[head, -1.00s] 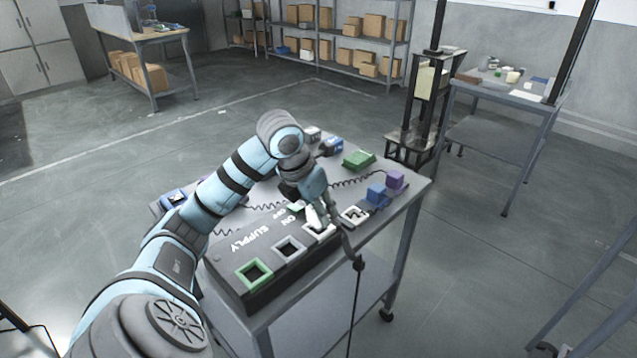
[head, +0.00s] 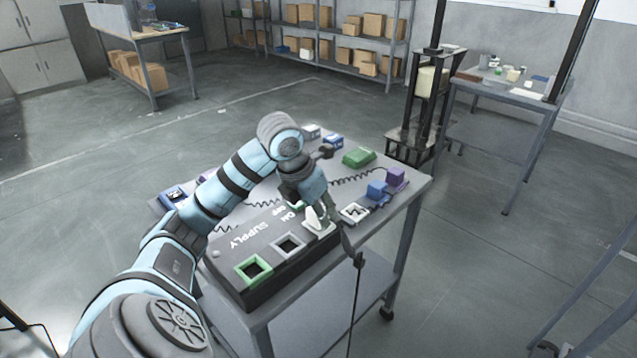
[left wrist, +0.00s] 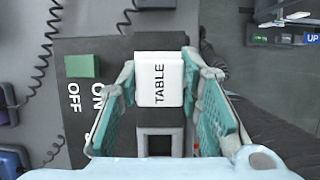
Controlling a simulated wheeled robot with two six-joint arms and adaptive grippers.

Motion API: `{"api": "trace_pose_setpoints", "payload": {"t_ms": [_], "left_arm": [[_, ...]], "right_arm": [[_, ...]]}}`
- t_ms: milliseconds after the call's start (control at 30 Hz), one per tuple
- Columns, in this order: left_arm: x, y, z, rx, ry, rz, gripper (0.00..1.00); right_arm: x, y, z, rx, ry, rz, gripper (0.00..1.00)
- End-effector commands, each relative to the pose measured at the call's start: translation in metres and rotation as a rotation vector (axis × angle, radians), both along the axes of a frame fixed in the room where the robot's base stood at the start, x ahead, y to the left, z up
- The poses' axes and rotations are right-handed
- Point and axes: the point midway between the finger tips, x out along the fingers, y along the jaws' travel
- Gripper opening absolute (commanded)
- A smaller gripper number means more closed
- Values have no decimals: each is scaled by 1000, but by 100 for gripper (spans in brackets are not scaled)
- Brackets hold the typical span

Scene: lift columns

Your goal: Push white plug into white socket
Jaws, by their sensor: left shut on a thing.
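The white plug (left wrist: 160,78), marked TABLE, sits between the two teal finger pads of my left gripper (head: 323,212). That gripper is shut on it. In the head view the plug (head: 313,219) shows beside the fingers, at the white socket (head: 325,233) near the right end of the black supply box. The plug covers much of the white socket, so I cannot tell how deep it sits. In the wrist view the socket is hidden beneath the plug. My right gripper is not in view.
The supply box (head: 225,270) also has a grey socket (head: 289,246), a green socket (head: 253,268) and a green switch (left wrist: 83,66). Coiled cords and blue (head: 377,190), purple (head: 396,176) and green (head: 358,158) pieces lie on the cart top. Open floor surrounds the cart.

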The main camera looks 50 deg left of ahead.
Motion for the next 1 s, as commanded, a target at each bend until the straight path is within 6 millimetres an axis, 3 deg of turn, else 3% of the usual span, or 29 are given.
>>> {"api": "trace_pose_setpoints", "payload": {"t_ms": [233,267,400,600,700,1000], "left_arm": [[0,0,0,0,-2,0,8],[0,0,0,0,-2,0,36],[0,0,0,0,-2,0,56],[0,0,0,0,-2,0,56],[0,0,0,0,-1,0,64],[0,0,1,0,-1,0,64]], "right_arm": [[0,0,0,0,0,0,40],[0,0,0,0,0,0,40],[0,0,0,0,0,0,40],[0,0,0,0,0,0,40],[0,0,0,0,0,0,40],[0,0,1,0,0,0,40]]}}
